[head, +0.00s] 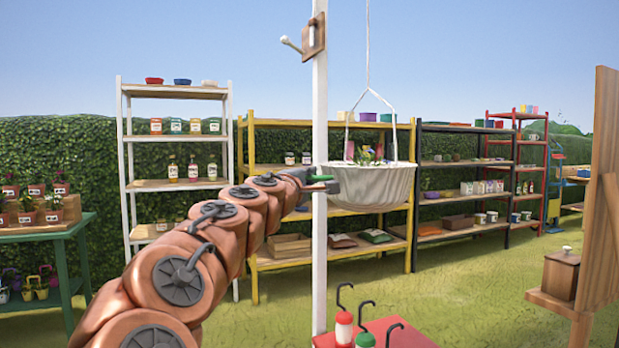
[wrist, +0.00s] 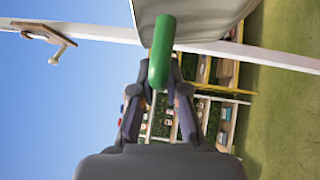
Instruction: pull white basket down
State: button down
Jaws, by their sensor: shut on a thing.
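The white basket (head: 372,187) hangs on thin lines in front of the shelves, with flowers (head: 366,155) in it. Its pale side also shows at the top of the wrist view (wrist: 195,18). My gripper (head: 326,184) is just left of the basket, in front of the white post. In the wrist view, its two fingers (wrist: 158,90) are closed around the lower end of a green handle (wrist: 162,50). The handle reaches up to the basket's side; its exact joint to the basket is not clear.
The white post (head: 320,110) stands close beside my gripper and bears a wooden plate with a lever (head: 313,38). A red stand (head: 385,335) with several hooked bottles is below. A yellow shelf (head: 254,210) stands behind.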

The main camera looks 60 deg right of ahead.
jog(key=c, duration=1.2)
grip_release()
jog(key=a, duration=0.4)
jog(key=s+a+f, duration=0.1)
jog(key=a, duration=0.6)
jog(key=shift+s+a+f, duration=0.3)
jog(key=shift+a, duration=0.1)
